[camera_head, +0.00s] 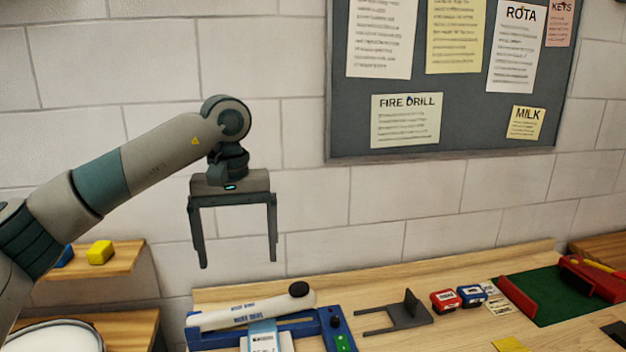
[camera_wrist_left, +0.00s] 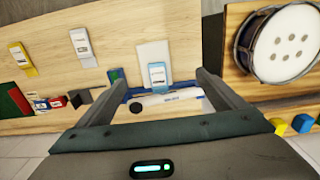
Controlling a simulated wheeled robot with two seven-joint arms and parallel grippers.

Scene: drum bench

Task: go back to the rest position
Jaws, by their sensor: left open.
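My left gripper (camera_head: 236,260) is open and empty, raised in front of the brick wall above the back left of the bench (camera_head: 420,276). Its two fingers also show, spread apart, in the left wrist view (camera_wrist_left: 162,82). Nothing is between the fingertips in the head view. Below it lies a blue device with a white bar (camera_head: 250,309) and a black knob, apart from the gripper. My right gripper is not in view.
A grey fork-like part (camera_head: 400,314), red and blue boxes (camera_head: 457,298) and a green mat (camera_head: 560,295) lie to the right. A drum (camera_wrist_left: 285,45) stands on the adjoining surface. Yellow block (camera_head: 100,252) sits on a left shelf. A noticeboard (camera_head: 350,145) hangs behind; air around the gripper is clear.

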